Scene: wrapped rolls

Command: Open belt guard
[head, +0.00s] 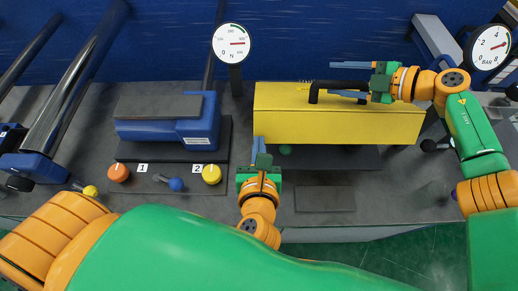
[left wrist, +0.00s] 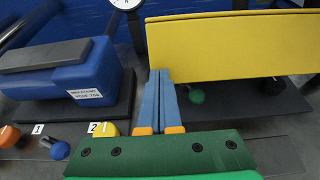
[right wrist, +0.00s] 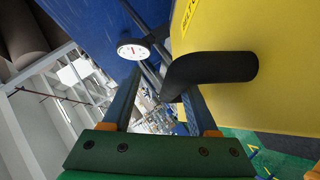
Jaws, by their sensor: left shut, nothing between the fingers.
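The belt guard is a long yellow cover (head: 340,125) at the back of the bench, right of centre, with a black bar handle (head: 338,86) along its top. It also shows in the left wrist view (left wrist: 235,45). My right gripper (head: 333,79) is open, its fingers spread on the far and near sides of the handle. In the right wrist view the handle (right wrist: 212,72) reaches in from the right and covers part of one finger; contact cannot be told. My left gripper (head: 260,142) is shut and empty, low before the guard's left front end.
A blue unit (head: 165,130) stands left of the guard, with orange (head: 118,173), blue and yellow (head: 212,174) knobs before it. A round gauge (head: 231,43) stands behind, another (head: 490,46) at far right. A green knob (left wrist: 196,96) sits under the guard.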

